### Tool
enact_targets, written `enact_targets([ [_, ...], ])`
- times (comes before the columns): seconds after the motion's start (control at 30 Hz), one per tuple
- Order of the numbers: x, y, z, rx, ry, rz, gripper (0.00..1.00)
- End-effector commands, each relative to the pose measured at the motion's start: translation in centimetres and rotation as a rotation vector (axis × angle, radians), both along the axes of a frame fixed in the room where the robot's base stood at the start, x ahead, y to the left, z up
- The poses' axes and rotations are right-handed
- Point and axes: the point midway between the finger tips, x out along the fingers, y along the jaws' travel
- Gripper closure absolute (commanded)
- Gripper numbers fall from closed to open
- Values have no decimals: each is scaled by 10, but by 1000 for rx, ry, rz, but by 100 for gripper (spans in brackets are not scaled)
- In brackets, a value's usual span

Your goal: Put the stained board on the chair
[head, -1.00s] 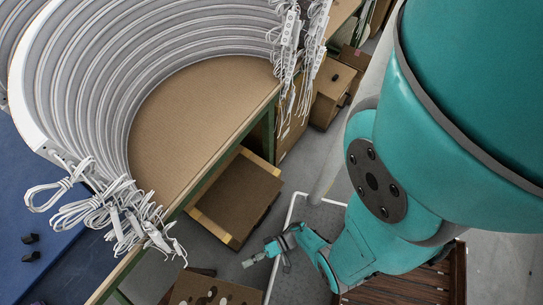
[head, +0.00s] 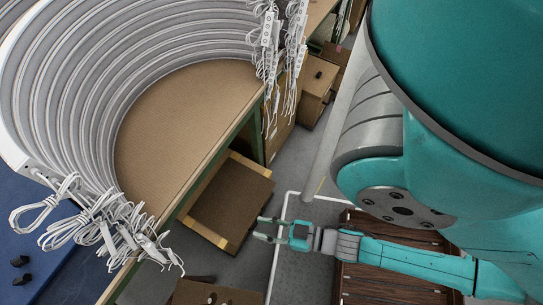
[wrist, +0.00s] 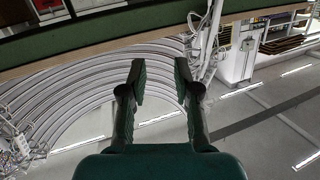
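A dark reddish-brown slatted wooden piece (head: 385,283) shows at the lower right of the head view, partly behind my arm; I cannot tell whether it is the chair or the board. Nothing else is clearly recognisable as the stained board or the chair. My gripper (head: 258,229) is open and empty, left of the slatted piece and right of the cardboard box under the table. In the wrist view its two dark fingers (wrist: 160,68) stand apart with nothing between them.
A brown-topped table (head: 180,135) with green legs carries large nested white arcs (head: 75,90) with dangling cables (head: 110,220). A cardboard box (head: 230,200) lies under it. More boxes (head: 318,78) stand at the back. Grey floor (head: 290,160) is open between table and arm.

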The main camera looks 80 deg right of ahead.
Motion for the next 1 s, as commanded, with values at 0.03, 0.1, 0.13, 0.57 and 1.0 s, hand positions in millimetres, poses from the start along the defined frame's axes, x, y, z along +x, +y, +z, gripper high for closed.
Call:
enact_targets([
  [0.03,-6,-3,24,-22,18,1,69],
  [0.1,-10,-8,52,-50,48,0,69],
  [0.13,-12,-9,63,-60,61,2,69],
  [0.57,-17,-10,130,-115,151,53,69],
  [1.0,-17,-10,129,-115,149,51,69],
])
